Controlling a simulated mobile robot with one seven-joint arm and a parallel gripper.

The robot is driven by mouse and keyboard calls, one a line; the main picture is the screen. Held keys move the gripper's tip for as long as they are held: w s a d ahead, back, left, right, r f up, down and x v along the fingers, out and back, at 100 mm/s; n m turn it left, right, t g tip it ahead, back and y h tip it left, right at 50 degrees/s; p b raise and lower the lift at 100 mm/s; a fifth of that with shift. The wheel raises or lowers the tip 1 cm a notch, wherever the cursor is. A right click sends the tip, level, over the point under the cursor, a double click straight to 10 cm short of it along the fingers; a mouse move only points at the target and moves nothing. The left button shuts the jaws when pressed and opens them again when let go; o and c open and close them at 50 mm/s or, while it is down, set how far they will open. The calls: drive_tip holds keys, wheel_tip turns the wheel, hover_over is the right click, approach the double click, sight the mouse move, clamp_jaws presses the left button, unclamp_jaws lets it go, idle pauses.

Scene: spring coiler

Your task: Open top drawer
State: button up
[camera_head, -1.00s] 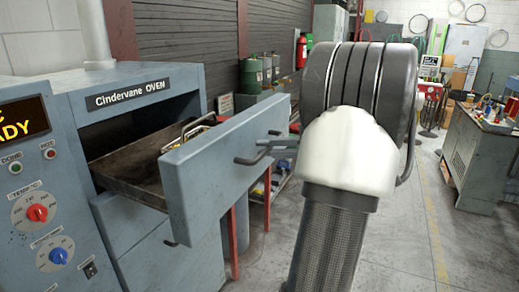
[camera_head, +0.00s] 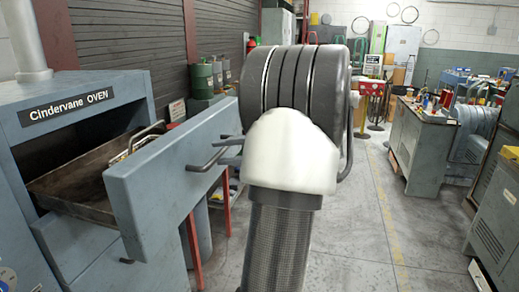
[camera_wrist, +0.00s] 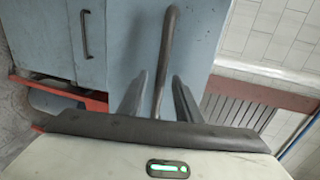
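The top drawer (camera_head: 150,195) of the Cindervane oven (camera_head: 75,93) is pulled well out, and its blue-grey front stands away from the oven body. A dark bar handle (camera_head: 207,160) sticks out from the drawer front. My gripper (camera_head: 227,150) is at the handle, with its two fingers spread apart. In the wrist view the handle (camera_wrist: 168,45) runs between the fingers of my gripper (camera_wrist: 160,88), with a gap on each side. Metal items lie in the drawer. My wrist hides part of the view behind it.
A lower drawer with its own handle (camera_wrist: 85,34) is below the open one. Green cylinders (camera_head: 203,80) stand behind the drawer by the wall. A cluttered workbench (camera_head: 425,140) is at the right. The floor (camera_head: 350,230) between is clear.

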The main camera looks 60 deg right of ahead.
drive_tip(key=v, duration=1.5)
drive_tip(key=shift+s, duration=0.35)
drive_tip(key=shift+d, duration=0.1)
